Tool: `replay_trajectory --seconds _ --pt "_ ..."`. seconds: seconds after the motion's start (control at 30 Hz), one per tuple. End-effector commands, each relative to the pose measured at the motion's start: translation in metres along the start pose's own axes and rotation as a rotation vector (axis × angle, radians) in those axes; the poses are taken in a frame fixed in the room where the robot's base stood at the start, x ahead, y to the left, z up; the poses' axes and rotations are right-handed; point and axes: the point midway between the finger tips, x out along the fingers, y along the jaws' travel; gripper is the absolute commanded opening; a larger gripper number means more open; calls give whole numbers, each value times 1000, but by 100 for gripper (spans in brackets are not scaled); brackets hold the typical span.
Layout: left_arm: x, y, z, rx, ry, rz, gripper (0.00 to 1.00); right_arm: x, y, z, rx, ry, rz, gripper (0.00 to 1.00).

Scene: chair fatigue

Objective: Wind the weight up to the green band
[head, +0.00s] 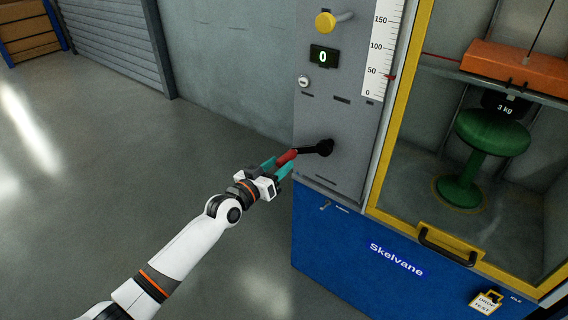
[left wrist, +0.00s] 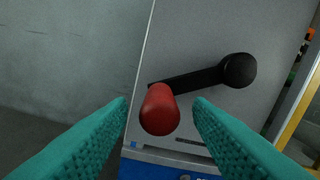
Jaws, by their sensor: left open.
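A crank on the grey machine panel has a black arm and hub (head: 325,147) and a red handle (head: 287,157). In the left wrist view the red handle (left wrist: 160,110) points at the camera, between the teal fingers, with gaps on both sides. My left gripper (head: 277,168) is open around the handle's end. The weight, marked 3 kg (head: 504,107), is black and sits just above a green stool (head: 492,132) behind the yellow-framed window. The display (head: 324,57) reads 0. I see no green band. My right gripper is not in view.
A yellow knob (head: 325,23) and a key lock (head: 304,82) are higher on the panel. The blue base (head: 340,255) carries a Skelvane label and a "drop test" tag (head: 487,302). The floor to the left is clear.

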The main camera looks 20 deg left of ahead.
Motion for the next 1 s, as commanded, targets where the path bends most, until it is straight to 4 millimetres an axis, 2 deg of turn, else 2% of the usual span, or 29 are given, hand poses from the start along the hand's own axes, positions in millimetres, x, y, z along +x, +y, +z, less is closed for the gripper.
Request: replay_trajectory --seconds 0.1,0.2,0.57,0.83,1.0 --pt "17 1 -1 -1 -1 1 46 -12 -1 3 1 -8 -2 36" --pt "25 1 -1 0 0 1 46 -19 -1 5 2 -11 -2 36" --pt "29 0 0 0 1 1 46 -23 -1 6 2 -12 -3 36" --pt "29 0 0 0 1 1 2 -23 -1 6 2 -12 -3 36" --pt "29 0 0 0 1 1 0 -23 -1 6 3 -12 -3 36"
